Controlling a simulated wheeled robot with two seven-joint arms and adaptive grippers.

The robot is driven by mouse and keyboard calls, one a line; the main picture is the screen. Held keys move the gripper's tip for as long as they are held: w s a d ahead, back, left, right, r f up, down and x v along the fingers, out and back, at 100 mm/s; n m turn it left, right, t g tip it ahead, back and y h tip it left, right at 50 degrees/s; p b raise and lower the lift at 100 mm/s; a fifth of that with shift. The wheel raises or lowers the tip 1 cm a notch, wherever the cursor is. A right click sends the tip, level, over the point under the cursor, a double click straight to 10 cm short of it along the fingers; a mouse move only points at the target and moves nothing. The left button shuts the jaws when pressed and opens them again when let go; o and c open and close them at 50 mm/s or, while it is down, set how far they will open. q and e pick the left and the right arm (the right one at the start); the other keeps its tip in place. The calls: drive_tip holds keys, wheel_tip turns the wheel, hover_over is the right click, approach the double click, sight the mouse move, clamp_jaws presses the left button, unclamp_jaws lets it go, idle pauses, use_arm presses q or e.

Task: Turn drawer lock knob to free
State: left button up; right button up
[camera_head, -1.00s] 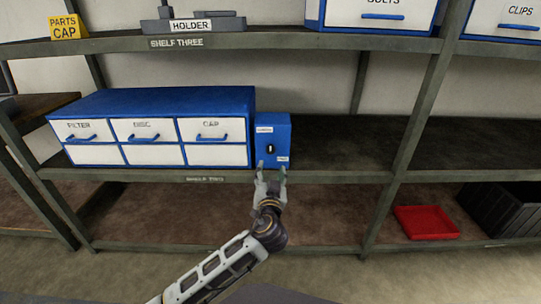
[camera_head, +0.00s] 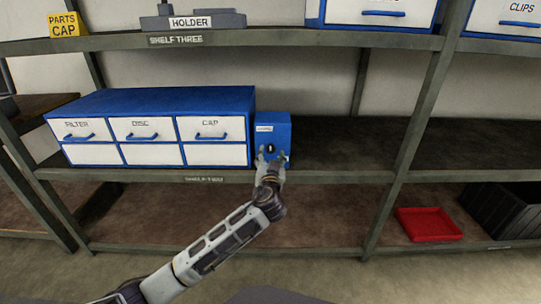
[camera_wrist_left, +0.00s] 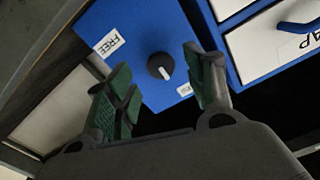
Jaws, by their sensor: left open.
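The lock box (camera_head: 273,128) is a blue block on the shelf, right of the drawer cabinet. Its round dark knob (camera_wrist_left: 160,67) shows in the left wrist view, with a white mark angled to the lower right, towards a small, partly legible label (camera_wrist_left: 184,90). The FREE label (camera_wrist_left: 109,43) lies up and left of the knob there. My left gripper (camera_head: 271,155) is open in front of the box's face, its fingers either side of the knob and apart from it in the wrist view. In the head view it hides the box's lower face. My right gripper is out of view.
The blue cabinet (camera_head: 160,102) with white FILTER, DISC and CAP drawers stands close on the left. The shelf is clear to the right of the box. A red tray (camera_head: 428,225) and a black crate (camera_head: 500,210) sit on the lower shelf.

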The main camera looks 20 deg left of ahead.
sight(271, 148)
use_arm(q)
drive_tip(key=shift+b+x, duration=0.35)
drive_tip(key=shift+x, duration=1.05)
drive_tip(key=c, duration=1)
